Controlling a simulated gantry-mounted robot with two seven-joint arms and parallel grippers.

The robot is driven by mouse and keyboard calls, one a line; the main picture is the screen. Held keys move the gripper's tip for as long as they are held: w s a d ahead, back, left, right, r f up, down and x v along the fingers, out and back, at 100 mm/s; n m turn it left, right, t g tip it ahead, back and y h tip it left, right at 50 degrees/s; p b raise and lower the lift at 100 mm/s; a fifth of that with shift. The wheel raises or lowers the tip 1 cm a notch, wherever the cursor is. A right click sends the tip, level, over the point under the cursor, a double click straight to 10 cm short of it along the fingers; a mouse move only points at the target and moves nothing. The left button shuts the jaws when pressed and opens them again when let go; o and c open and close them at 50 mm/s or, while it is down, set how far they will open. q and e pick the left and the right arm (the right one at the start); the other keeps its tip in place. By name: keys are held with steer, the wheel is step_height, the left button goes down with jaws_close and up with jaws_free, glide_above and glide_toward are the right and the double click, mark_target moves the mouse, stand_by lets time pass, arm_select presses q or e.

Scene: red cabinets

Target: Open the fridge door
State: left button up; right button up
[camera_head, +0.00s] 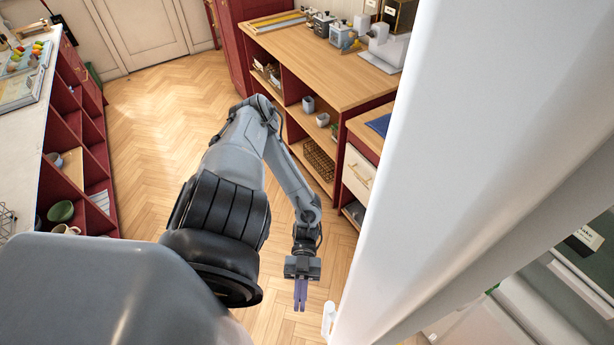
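The white fridge door (470,130) fills the right side of the view and stands open, swung away from the fridge body. Part of the fridge interior (545,305), with shelves or bins, shows at the lower right beyond the door. A short white handle (328,318) sticks out at the door's lower left edge. My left gripper (300,306) points down just left of the handle, apart from it in the picture. Its two purple fingers are together with nothing seen between them. My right gripper is not in view.
A red cabinet with a wooden counter (315,70) stands behind the door, with a white drawer unit (358,172) beside it. A red shelf unit (78,130) lines the left. Herringbone floor (155,115) between them is clear.

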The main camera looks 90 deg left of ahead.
arm_select(q)
steer(key=shift+o, duration=1.1)
steer(key=shift+w+a+f, duration=0.1)
steer(key=shift+w, duration=0.1)
steer(key=o, duration=0.5)
steer(key=shift+w+d, duration=0.3)
steer(key=shift+w, duration=0.05)
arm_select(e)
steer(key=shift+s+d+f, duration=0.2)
arm_select(q)
steer(key=shift+a, duration=0.1)
steer(key=s+a+b, duration=0.1)
steer(key=s+a, duration=0.2)
steer(key=a, duration=0.5)
steer(key=shift+a+f+b, duration=0.2)
steer(key=shift+f+b, duration=0.15)
steer(key=shift+f, duration=0.05)
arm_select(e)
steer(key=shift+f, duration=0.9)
